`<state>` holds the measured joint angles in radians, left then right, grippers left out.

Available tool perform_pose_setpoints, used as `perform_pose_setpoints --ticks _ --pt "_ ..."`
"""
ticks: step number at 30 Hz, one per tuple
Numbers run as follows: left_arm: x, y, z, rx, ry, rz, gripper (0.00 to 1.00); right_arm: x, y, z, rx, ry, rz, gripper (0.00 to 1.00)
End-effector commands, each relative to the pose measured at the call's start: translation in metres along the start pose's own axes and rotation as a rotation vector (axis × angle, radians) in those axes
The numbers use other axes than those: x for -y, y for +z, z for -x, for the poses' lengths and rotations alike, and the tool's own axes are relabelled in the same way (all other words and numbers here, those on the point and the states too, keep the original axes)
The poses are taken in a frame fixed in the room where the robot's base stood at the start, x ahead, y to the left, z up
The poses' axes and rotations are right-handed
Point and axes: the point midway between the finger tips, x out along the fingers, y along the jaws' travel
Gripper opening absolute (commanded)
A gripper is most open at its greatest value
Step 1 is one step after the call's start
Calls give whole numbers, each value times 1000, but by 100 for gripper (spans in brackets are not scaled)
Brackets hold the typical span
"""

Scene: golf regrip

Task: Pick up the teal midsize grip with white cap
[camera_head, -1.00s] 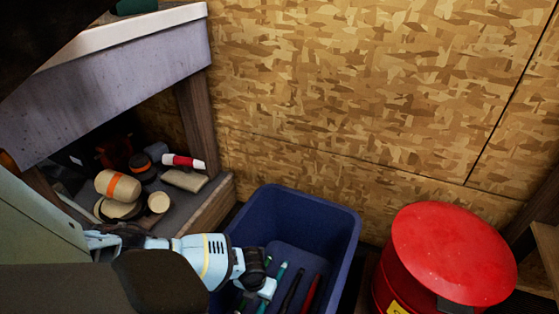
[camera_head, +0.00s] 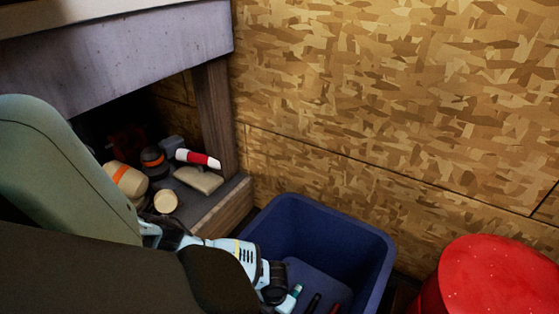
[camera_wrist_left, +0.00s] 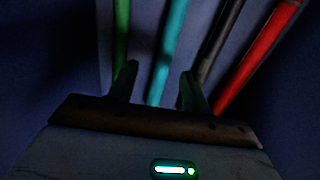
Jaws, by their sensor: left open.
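In the left wrist view, a teal grip (camera_wrist_left: 168,50) runs away from me between the two fingers of my left gripper (camera_wrist_left: 158,75). The fingers are apart, and I cannot tell whether they touch the grip. No white cap can be made out in this dark view. The grip lies in a deep blue bin (camera_head: 378,245), with its neighbours side by side. In the head view my left arm reaches into the bin, and the wrist hides most of the grips. My right gripper is not in view.
A green grip (camera_wrist_left: 122,30) lies left of the teal one; a black grip (camera_wrist_left: 220,40) and a red grip (camera_wrist_left: 260,58) lie to its right. A red drum (camera_head: 490,280) stands right of the bin. A shelf (camera_head: 226,205) with several items is at the left.

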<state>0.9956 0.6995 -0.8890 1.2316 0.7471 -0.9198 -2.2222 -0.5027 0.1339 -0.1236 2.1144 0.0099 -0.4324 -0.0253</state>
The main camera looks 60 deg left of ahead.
Motion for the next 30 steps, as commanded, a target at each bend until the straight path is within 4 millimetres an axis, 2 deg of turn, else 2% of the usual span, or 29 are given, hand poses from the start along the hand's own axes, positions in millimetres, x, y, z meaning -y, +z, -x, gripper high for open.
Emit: perform_pose_setpoints --ticks 7,15,18,27,30 --pt "2 1 -10 0 0 -1 49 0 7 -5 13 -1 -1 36" --pt "8 4 -45 0 0 0 49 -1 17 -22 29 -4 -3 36" --pt "8 4 -53 1 1 0 49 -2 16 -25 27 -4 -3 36" --pt "8 4 -55 2 0 -1 49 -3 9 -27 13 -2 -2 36" --pt "8 4 -54 2 0 -1 37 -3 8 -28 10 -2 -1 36"
